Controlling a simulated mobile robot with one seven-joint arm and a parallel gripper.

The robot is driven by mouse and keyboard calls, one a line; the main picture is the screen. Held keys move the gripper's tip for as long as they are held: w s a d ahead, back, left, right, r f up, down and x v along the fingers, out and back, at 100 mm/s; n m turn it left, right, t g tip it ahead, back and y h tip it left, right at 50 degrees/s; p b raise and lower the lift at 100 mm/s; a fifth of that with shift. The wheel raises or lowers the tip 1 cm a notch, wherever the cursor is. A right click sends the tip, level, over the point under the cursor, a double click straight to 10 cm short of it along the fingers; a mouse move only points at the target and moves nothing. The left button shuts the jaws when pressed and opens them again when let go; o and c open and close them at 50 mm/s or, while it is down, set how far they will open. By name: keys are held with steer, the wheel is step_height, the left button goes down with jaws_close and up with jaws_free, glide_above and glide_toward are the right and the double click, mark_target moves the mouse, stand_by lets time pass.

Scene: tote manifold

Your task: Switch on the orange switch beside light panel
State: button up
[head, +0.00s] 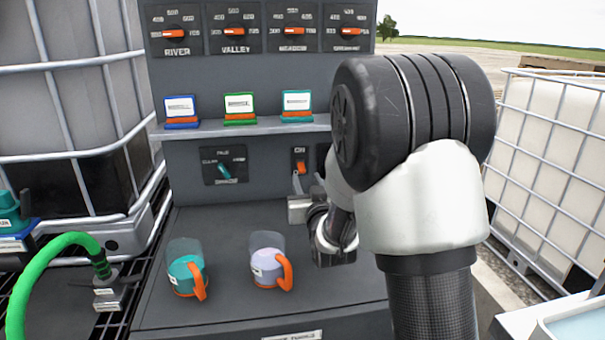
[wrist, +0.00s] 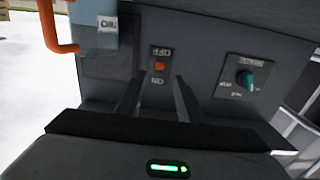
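The orange switch (head: 301,167) sits on a small dark plate low on the grey back wall, with "ON" printed above it. In the wrist view, which is upside down, the switch (wrist: 159,66) shows between "OFF" and "ON" labels. Its lever looks nearer the OFF end, but its exact tilt is unclear. My gripper (wrist: 159,80) is open and empty, its two fingers pointing at the wall on either side of the switch. In the head view my gripper (head: 307,184) is just below the switch, apparently short of the wall. A dark panel (wrist: 108,68) beside the switch, possibly the light panel, is mostly hidden by my arm in the head view.
A dial (head: 224,170) is left of the switch. A shelf (head: 350,123) with labelled blocks runs above. Two orange-handled cups, teal (head: 186,275) and lilac (head: 269,266), stand on the counter. A pale blue orange-handled container (wrist: 92,28) shows close by in the wrist view.

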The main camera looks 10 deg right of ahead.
mark_target(302, 167)
steer(key=w, duration=0.6)
steer(key=shift+w+b, duration=0.3)
steer(key=shift+w, duration=0.1)
jaws_close()
steer(key=shift+r, duration=0.1)
